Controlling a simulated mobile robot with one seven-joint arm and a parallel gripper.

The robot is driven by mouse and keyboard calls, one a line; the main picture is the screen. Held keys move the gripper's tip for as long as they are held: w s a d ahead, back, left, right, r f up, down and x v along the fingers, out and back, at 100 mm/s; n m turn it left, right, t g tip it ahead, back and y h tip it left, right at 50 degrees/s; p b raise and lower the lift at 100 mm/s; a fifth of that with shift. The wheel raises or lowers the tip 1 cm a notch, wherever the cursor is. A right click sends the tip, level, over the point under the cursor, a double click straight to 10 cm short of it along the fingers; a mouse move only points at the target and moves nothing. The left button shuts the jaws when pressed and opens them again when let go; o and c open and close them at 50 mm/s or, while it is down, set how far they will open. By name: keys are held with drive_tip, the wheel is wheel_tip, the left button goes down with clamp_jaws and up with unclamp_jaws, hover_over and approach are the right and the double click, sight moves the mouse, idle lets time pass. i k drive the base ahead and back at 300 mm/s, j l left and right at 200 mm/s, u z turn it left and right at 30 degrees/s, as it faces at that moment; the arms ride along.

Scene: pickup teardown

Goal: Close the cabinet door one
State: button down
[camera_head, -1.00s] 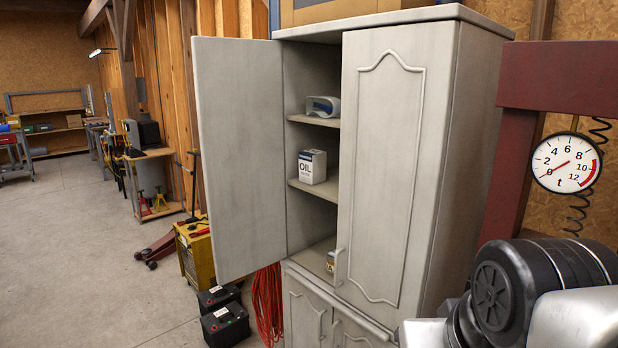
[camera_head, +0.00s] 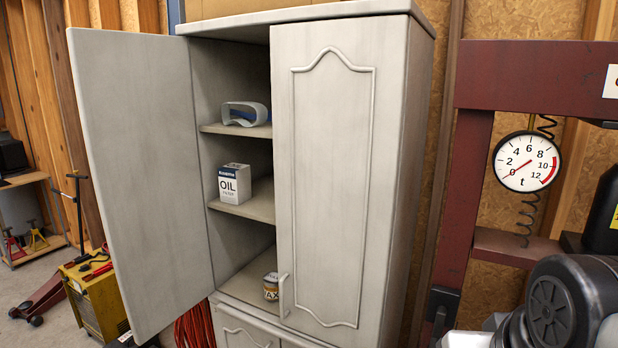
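A tall light-grey cabinet (camera_head: 418,120) stands in the middle of the head view. Its upper left door (camera_head: 140,170) is swung wide open to the left, with its inner face towards me. Its upper right door (camera_head: 335,170) is shut and has a small handle (camera_head: 283,296) at its lower left. My gripper is not in view; only a part of my arm shows at the lower right.
A red press frame with a round gauge (camera_head: 526,161) stands right of the cabinet. A yellow machine (camera_head: 98,300), a red floor jack (camera_head: 40,299) and red cable (camera_head: 195,326) lie low at left. Some bare floor (camera_head: 50,335) shows at the lower left.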

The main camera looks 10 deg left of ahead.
sight(133, 91)
drive_tip(key=j+z, duration=0.4)
drive_tip(key=j, duration=0.7)
drive_tip(key=j+z, duration=0.2)
drive_tip(key=j, duration=3.3)
drive_tip(key=i+l, duration=0.15)
drive_tip(key=l+u, duration=0.05)
drive_tip(key=l, duration=0.05)
